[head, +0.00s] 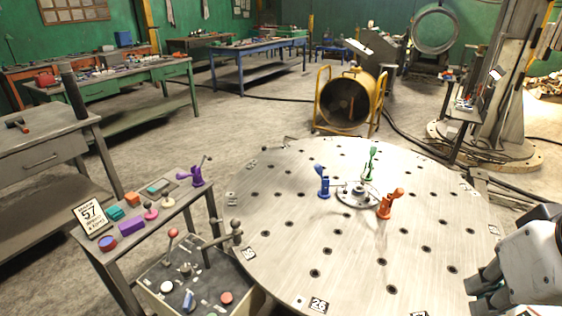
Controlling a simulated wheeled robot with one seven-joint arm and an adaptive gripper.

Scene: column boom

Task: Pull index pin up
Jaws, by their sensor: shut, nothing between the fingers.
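A large round metal table (400,265) with a grid of holes fills the lower right of the head view. At its left rim stands a dark ball-topped pin (236,224) with a bar beside it; it may be the index pin, but I cannot tell for sure. My gripper (476,294) is at the lower right edge of the view, over the right side of the round table. It is shut and empty, well apart from the ball-topped pin. Part of my gripper is cut off by the frame edge.
Blue (323,182), green (370,163) and orange (386,204) clamps stand around the table's hub. A control box (175,290) with a red-knobbed lever sits below the left rim. A narrow side bench (165,219) holds several small coloured parts and a purple clamp (190,175).

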